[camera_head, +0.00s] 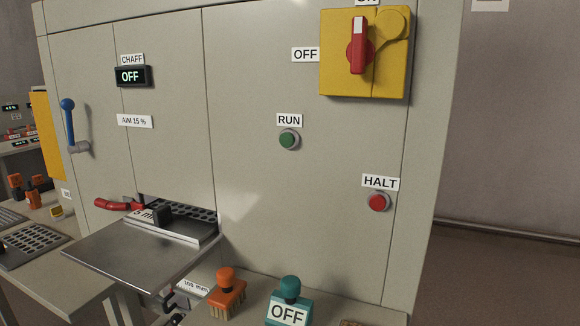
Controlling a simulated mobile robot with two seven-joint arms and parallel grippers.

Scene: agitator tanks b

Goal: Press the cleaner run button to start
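The green RUN button (289,139) sits in a grey ring on the pale grey cabinet front, right of the middle. Its RUN label (289,120) is just above it. A red HALT button (378,202) is lower and to the right, under its HALT label (380,183). A red rotary handle (359,50) on a yellow plate (395,75) stands upright, toward a cut-off label at the top edge. An OFF label (305,55) is left of the plate. The small CHAFF display (131,76) reads OFF. Neither gripper shows in this view.
A metal tray (140,255) juts out at lower left, by a perforated screen marked 5 mm (185,222). An orange-handled brush (227,293) and a teal OFF block (288,305) stand at the bottom. A blue-knobbed lever (69,120) is at left. The panel around RUN is clear.

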